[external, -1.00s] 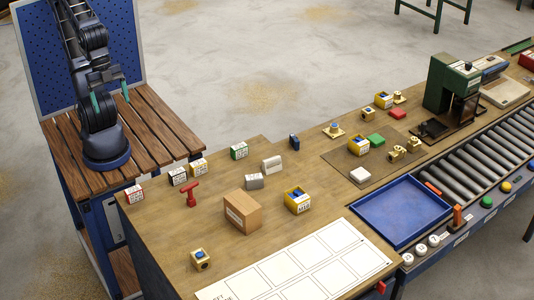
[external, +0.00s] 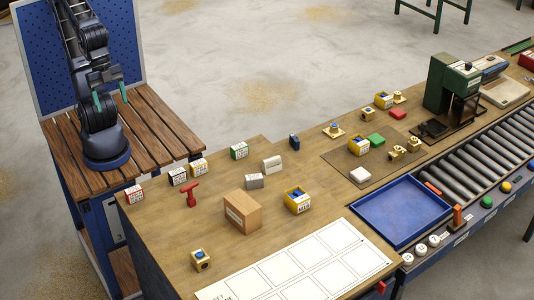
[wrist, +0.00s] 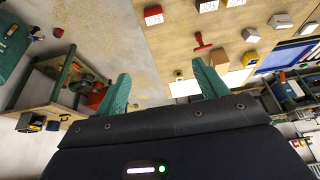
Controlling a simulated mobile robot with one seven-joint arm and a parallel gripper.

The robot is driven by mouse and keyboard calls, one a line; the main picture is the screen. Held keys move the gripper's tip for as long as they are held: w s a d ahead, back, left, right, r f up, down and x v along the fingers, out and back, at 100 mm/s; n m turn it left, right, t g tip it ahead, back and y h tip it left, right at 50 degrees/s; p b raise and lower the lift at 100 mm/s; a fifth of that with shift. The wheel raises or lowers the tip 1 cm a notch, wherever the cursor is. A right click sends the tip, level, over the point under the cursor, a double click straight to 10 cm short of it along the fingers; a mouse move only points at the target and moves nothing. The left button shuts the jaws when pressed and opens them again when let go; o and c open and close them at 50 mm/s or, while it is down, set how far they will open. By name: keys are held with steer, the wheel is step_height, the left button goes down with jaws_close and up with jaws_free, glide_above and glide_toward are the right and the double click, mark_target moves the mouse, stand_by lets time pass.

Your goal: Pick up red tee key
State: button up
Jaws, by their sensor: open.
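The red tee key (external: 190,194) stands on the wooden bench near its left end, its crossbar at the top. It also shows in the wrist view (wrist: 202,43), on the bench top beyond the fingers. My gripper (external: 111,92) is up over the slatted side table, to the left of and well apart from the tee key. In the wrist view my gripper (wrist: 163,92) has its two green fingers spread wide with nothing between them.
Small labelled boxes, red (external: 134,193), black (external: 177,176) and yellow (external: 199,166), stand near the tee key. A cardboard box (external: 242,211) stands to its right. A blue tray (external: 400,210) and a white grid sheet (external: 300,268) lie farther right.

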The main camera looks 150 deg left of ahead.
steer(key=c, duration=0.6)
steer(key=n+g, duration=0.5)
steer(key=n, duration=1.4)
glide_above(189, 185)
steer(key=f, duration=1.7)
steer(key=shift+d+f, duration=0.1)
steer(key=shift+d, duration=0.1)
steer(key=shift+w+a+f, duration=0.15)
steer(key=shift+a+f, duration=0.05)
steer(key=shift+f, duration=5.45)
